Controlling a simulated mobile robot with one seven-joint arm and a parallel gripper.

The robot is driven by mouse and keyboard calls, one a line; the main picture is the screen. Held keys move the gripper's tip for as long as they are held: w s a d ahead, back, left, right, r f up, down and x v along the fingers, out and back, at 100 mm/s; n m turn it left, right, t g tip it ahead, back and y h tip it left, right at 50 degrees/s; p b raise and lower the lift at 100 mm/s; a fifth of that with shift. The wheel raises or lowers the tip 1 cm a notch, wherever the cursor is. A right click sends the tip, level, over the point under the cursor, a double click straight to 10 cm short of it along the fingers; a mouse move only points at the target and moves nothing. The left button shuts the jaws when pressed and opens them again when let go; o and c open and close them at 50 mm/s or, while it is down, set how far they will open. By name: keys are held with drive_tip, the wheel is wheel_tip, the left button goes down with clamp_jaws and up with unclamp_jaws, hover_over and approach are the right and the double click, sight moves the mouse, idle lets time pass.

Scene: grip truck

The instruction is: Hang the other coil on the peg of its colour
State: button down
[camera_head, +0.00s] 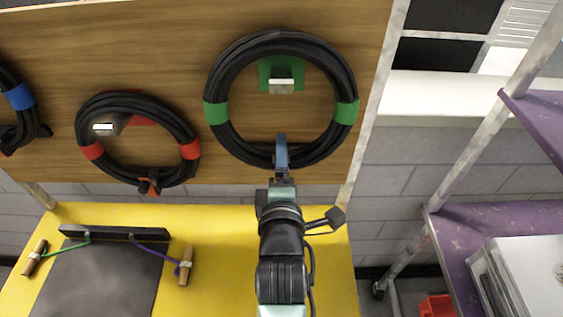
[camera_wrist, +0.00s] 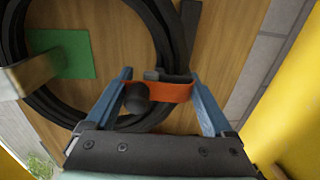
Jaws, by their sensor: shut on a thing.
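A black cable coil with green bands (camera_head: 347,82) stands upright against the wooden board. In the head view, the green-backed metal peg (camera_head: 281,86) shows inside its ring, with a gap below the ring's top; I cannot tell whether they touch. My gripper (camera_head: 281,152) is at the coil's bottom. In the wrist view, my blue fingers (camera_wrist: 168,95) are on either side of the coil's orange strap (camera_wrist: 178,93) and a dark plug end, and are shut on the coil. The coil (camera_wrist: 163,32) curves around the green plate (camera_wrist: 72,52), and the metal peg (camera_wrist: 24,76) passes in front of it.
A red-banded coil (camera_head: 143,103) hangs around its peg (camera_head: 103,129) on the left. A blue-banded coil (camera_head: 19,97) is cut off at the left edge. A yellow surface (camera_head: 215,250) with a dark handled case (camera_head: 100,275) lies below. Purple shelves (camera_head: 470,218) stand right.

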drive_tip(key=shift+w+f+b, duration=0.35)
drive_tip(key=shift+f+b, duration=0.45)
drive_tip(key=shift+b, duration=0.05)
idle(0.4)
unclamp_jaws()
drive_tip(key=shift+f, duration=0.1)
drive_tip(key=shift+s+f, duration=0.1)
drive_tip(key=shift+f, duration=0.3)
drive_tip(key=s+r+b, duration=0.2)
drive_tip(key=s+b, duration=0.1)
drive_tip(key=s, duration=0.9)
drive_tip(key=shift+s+b, duration=0.3)
drive_tip(key=shift+s, duration=0.1)
drive_tip(key=shift+r, duration=0.1)
